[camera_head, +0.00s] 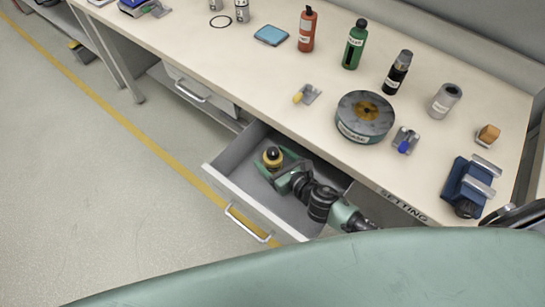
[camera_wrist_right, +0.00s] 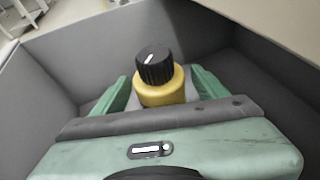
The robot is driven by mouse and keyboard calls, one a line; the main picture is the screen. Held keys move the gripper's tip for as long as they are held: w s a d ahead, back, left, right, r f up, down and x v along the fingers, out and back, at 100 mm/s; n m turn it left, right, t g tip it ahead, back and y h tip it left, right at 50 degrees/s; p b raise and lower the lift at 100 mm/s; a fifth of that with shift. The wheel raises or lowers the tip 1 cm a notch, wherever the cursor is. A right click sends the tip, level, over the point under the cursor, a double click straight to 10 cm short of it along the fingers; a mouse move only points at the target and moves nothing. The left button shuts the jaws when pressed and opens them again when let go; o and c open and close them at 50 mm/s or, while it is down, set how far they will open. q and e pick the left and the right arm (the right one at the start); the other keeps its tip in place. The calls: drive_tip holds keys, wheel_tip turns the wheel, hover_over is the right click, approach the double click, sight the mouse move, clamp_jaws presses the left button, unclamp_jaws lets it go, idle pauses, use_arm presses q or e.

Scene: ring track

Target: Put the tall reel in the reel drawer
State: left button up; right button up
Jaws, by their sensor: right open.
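A yellow round item with a black ridged knob-like top (camera_head: 272,155) stands upright in the open grey drawer (camera_head: 216,180); it also shows in the right wrist view (camera_wrist_right: 165,88). I cannot tell whether it is the tall reel. My right gripper (camera_head: 278,164) is down inside the drawer, open, with its green fingers on either side of the yellow item. In the right wrist view a gap shows between the item and each finger. The item's base is partly hidden by the gripper. My left gripper is not in view.
The bench above holds a round labelled tin (camera_head: 362,128), a grey cylinder (camera_head: 445,99), a black bottle (camera_head: 397,72), a green bottle (camera_head: 354,45), a red bottle (camera_head: 307,28) and a blue vise (camera_head: 468,187). A shut drawer (camera_head: 200,88) lies left.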

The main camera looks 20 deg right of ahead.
drive_tip(key=v, duration=0.7)
drive_tip(key=shift+d+r, duration=0.15)
drive_tip(key=shift+r, duration=0.2)
drive_tip(key=shift+s+d+r, duration=0.1)
drive_tip(key=shift+s+r, duration=0.1)
drive_tip(key=shift+s, duration=0.1)
drive_tip(key=shift+r+p, duration=0.1)
drive_tip(key=shift+p, duration=0.2)
